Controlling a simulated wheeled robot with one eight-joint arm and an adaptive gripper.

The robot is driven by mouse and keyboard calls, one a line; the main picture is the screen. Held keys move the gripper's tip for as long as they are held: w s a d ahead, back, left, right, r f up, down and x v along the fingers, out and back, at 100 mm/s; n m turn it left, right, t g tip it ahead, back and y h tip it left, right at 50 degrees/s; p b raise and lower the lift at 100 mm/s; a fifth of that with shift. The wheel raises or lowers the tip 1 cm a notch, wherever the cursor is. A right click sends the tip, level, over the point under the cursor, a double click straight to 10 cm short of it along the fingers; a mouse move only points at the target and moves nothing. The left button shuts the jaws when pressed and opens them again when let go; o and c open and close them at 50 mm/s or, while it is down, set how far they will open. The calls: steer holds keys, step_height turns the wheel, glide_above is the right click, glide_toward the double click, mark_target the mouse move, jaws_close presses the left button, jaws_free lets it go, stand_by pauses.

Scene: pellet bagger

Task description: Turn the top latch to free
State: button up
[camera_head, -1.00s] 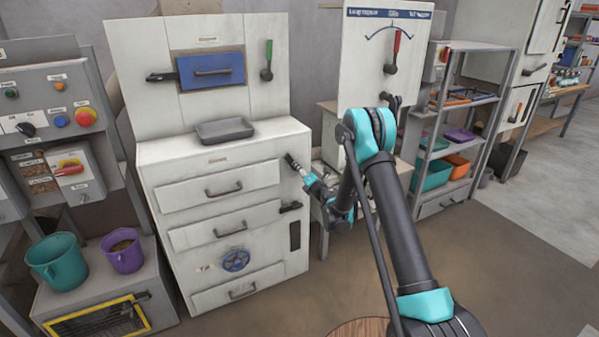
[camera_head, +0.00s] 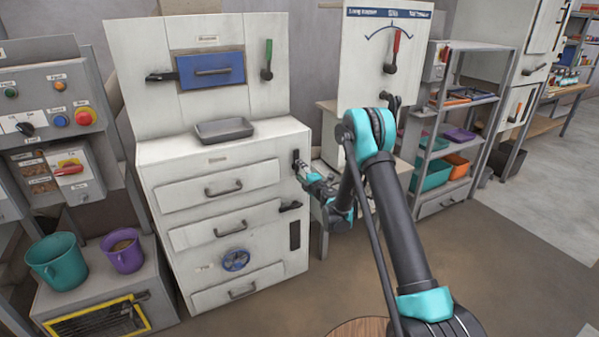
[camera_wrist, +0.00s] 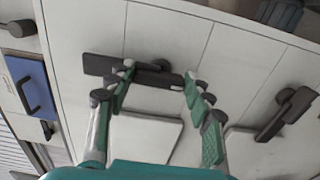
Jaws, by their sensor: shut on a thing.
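The top latch (camera_head: 295,159) is a short dark bar on the right front edge of the white drawer cabinet, beside the top drawer. It stands about upright in the head view. In the wrist view the latch (camera_wrist: 100,64) lies lengthwise across the picture, with its round pivot behind it. My gripper (camera_head: 302,171) is at the latch, coming from the right. In the wrist view my gripper's fingers (camera_wrist: 160,74) are shut on the latch bar, one fingertip towards its middle and the other at its end. The fingertips hide part of the bar.
A lower dark latch (camera_head: 290,206) sits below on the same cabinet and shows in the wrist view (camera_wrist: 287,113). A grey tray (camera_head: 224,130) lies on the cabinet top. A panel with a red lever (camera_head: 396,41) stands to the right, near my arm.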

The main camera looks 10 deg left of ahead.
stand_by(0.3)
steer(key=o, duration=1.1)
steer(key=shift+o, duration=0.2)
steer(key=shift+r, duration=0.1)
